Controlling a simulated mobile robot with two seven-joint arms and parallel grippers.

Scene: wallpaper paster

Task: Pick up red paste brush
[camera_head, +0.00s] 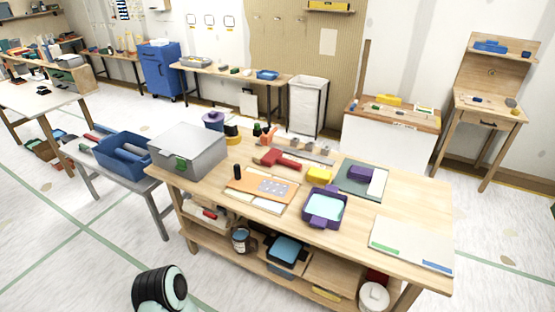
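A red brush-like tool (287,163), which looks like the red paste brush, lies on the wooden worktable (400,195) toward its back middle. Its wide part is at the left and its narrower red end points right. It lies beside grey metal pieces and behind an orange-brown board (250,190). Neither of my grippers shows in the head view. A black and mint rounded part at the bottom left looks like a piece of my own arm, well away from the brush.
A grey box (188,150) stands at the table's left end. A purple tray (325,208) with light blue inside, a yellow block (319,174) and a purple block on a green-grey mat (350,182) are near the brush. A blue bin (122,155) sits on a side bench.

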